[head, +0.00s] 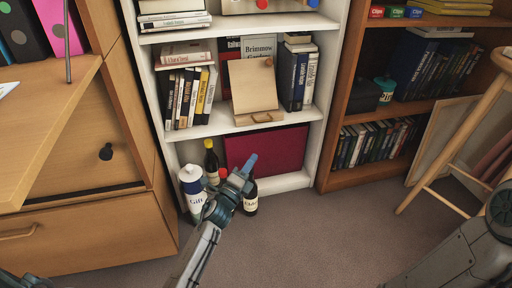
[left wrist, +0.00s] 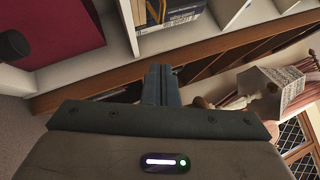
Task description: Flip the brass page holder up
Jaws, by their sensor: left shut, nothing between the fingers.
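A wooden book stand (head: 252,84) leans upright on the middle shelf of the white bookcase. A small tan-gold piece (head: 262,117) lies along its front ledge, probably the brass page holder, lying low; it is too small to be sure. A small round knob (head: 268,62) shows near the top of the stand. My left gripper (head: 251,161) is below and in front of the stand, apart from it, before the lower compartment. Its blue fingers (left wrist: 161,84) are together and empty in the left wrist view. The stand is not clearly seen there. My right gripper is out of view.
Books stand either side of the stand, light-spined ones (head: 196,97) left and dark ones (head: 291,78) right. A white bottle (head: 192,190) and dark bottles stand below. A maroon panel (head: 268,150) fills the lower compartment. A wooden stool (head: 440,185) is at right.

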